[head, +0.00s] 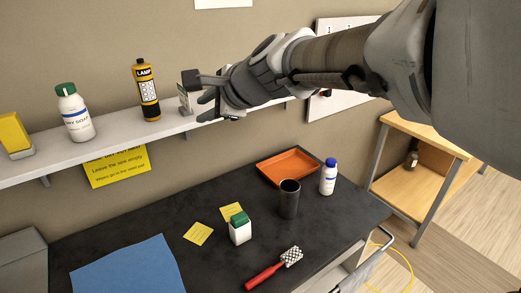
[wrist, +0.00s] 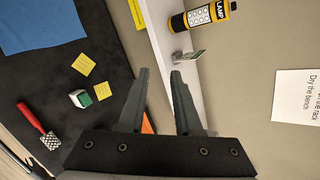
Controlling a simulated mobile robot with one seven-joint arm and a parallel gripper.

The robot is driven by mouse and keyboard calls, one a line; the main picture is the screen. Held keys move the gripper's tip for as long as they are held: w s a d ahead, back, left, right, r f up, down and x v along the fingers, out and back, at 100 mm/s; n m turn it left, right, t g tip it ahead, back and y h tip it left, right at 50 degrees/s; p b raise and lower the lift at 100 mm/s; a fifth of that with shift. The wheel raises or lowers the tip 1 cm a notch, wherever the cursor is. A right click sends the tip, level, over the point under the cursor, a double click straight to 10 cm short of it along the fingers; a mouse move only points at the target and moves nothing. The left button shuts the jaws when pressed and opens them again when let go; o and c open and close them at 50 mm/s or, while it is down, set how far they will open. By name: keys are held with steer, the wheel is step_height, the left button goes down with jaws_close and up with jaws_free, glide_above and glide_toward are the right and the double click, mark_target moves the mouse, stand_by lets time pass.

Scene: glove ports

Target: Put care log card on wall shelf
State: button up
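In the wrist view my gripper (wrist: 160,71) is open, with nothing between the fingers, apart from the card.
A yellow-black lamp bottle (head: 147,90), a green-capped soap bottle (head: 75,112) and a yellow block (head: 14,133) stand on the shelf. Below, the dark bench holds an orange tray (head: 289,166), dark cup (head: 289,198), white bottle (head: 328,177), green-topped box (head: 240,230), brush (head: 274,269) and yellow notes (head: 198,233).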

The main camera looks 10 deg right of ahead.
steer(key=s+d+f+n+g+h, duration=0.1)
steer(key=s+d+f+n+h, duration=0.1)
steer(key=s, duration=0.5)
steer(key=s+d+f+n+g+h, duration=0.1)
steer(key=s+d+f+n+h, duration=0.1)
steer(key=s+d+f+n, duration=0.3)
steer(key=s+d+f+n+g+h, duration=0.2)
steer(key=s+d+f+n, duration=0.2)
steer(key=s+n, duration=0.6)
steer(key=shift+s+d, duration=0.4)
steer(key=shift+d, duration=0.8)
steer(key=shift+f+b, duration=0.9)
steer(key=shift+f, duration=0.05)
